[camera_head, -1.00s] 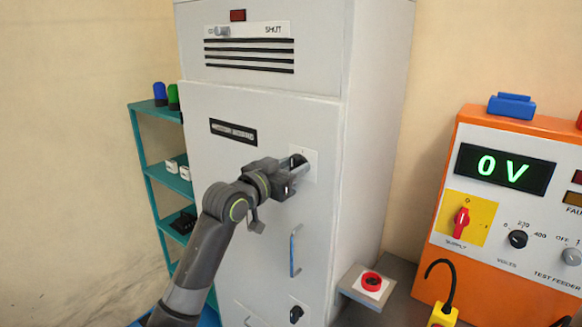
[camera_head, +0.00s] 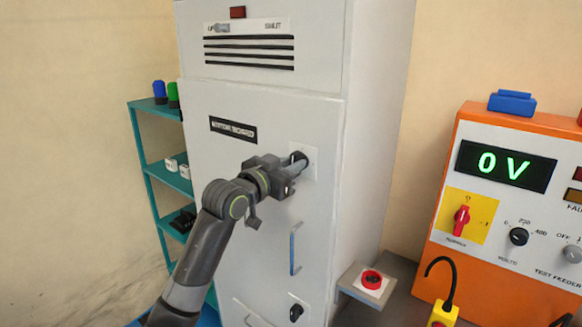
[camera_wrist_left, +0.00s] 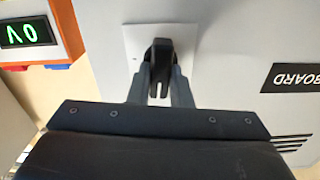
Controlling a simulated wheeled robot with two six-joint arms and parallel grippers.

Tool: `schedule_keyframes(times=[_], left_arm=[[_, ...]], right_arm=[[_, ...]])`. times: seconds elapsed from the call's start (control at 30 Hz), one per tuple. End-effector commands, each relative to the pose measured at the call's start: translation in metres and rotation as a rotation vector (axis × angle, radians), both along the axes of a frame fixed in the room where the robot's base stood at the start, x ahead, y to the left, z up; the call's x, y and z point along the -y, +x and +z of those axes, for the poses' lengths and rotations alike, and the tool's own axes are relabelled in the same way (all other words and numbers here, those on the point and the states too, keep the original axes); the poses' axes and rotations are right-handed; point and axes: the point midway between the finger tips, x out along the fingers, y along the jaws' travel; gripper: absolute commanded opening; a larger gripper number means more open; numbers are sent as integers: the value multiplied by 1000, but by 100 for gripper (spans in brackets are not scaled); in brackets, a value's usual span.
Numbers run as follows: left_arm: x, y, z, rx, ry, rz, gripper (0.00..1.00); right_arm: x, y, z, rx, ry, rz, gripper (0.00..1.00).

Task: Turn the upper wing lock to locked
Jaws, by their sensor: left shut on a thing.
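The upper wing lock (camera_head: 299,157) is a black knob on a pale square plate, high on the right of the grey cabinet door (camera_head: 225,185). My left gripper (camera_head: 294,168) is at the lock, with its fingers shut on the knob. The left wrist view shows the black wing (camera_wrist_left: 158,58) between the two grey fingers (camera_wrist_left: 160,85), in front of the plate (camera_wrist_left: 133,45). The gripper partly hides the lock in the head view. A lower wing lock (camera_head: 296,313) sits near the bottom of the door. My right gripper is not in view.
A blue door handle (camera_head: 296,248) stands out below my gripper. A red button box (camera_head: 371,281) juts out at the cabinet's lower right. An orange test feeder panel (camera_head: 510,205) reading 0 V is at the right, and a teal shelf (camera_head: 150,168) at the left.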

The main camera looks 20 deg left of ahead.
Motion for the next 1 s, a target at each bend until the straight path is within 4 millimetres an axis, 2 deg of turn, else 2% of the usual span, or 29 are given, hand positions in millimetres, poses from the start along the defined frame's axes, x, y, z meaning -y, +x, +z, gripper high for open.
schedule_keyframes(times=[1.0], left_arm=[[4, -1, -6, 316, 874, 0, 0]], right_arm=[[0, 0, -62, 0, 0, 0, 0]])
